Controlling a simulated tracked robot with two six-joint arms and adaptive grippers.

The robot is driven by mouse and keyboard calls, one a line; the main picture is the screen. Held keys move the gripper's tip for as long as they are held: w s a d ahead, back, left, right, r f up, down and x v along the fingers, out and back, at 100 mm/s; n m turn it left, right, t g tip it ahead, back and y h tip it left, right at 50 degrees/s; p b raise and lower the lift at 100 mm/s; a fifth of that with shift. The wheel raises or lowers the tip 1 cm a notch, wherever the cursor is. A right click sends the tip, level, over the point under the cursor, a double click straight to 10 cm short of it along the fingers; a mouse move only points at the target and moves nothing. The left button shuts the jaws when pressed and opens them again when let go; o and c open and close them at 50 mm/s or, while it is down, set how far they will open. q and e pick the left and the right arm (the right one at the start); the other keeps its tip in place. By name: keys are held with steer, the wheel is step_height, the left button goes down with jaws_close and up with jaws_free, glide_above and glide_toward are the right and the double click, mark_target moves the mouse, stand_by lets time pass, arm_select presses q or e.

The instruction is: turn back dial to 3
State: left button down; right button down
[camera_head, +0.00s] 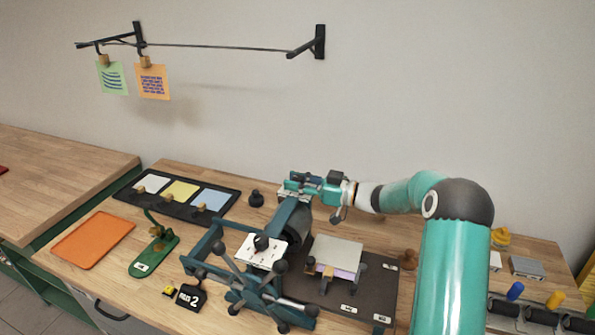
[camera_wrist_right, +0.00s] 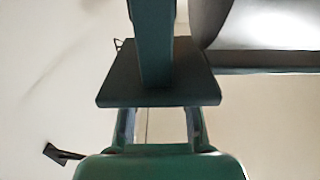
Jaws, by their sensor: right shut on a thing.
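The press (camera_head: 210,245), with a dark teal frame, a roller and a spoked handwheel, stands on the table. A white dial plate (camera_head: 273,252) with a black knob (camera_head: 262,242) faces up on its near side. My right gripper (camera_head: 298,184) is at the top of the press's far side, where the back dial's face and number are hidden. In the right wrist view a dark teal plate (camera_wrist_right: 158,93) and an upright bar cover my fingertips. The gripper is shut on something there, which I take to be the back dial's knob. My left gripper is not in view.
An orange tray (camera_head: 92,240), a green stand (camera_head: 153,256) and a black tray of coloured pads (camera_head: 128,187) lie left. A black base (camera_head: 378,290) lies right. Two notes hang on a wall rail (camera_head: 230,46).

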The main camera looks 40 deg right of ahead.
steer(key=n+g+y+p, duration=0.1)
steer(key=n+g+y, duration=0.1)
steer(key=y, duration=0.1)
steer(key=shift+d+n, duration=0.15)
steer(key=shift+n, duration=0.15)
steer(key=shift+n+g+y+p, duration=0.55)
steer(key=shift+n+g+y, duration=0.65)
steer(key=shift+g+y, duration=0.3)
steer(key=shift+r, duration=0.1)
steer(key=shift+r+n+g+y, duration=0.1)
steer(key=shift+n+g+y, duration=0.3)
steer(key=shift+g, duration=0.1)
steer(key=c, duration=0.9)
jaws_free()
steer(key=shift+o, duration=0.2)
steer(key=shift+f, duration=0.2)
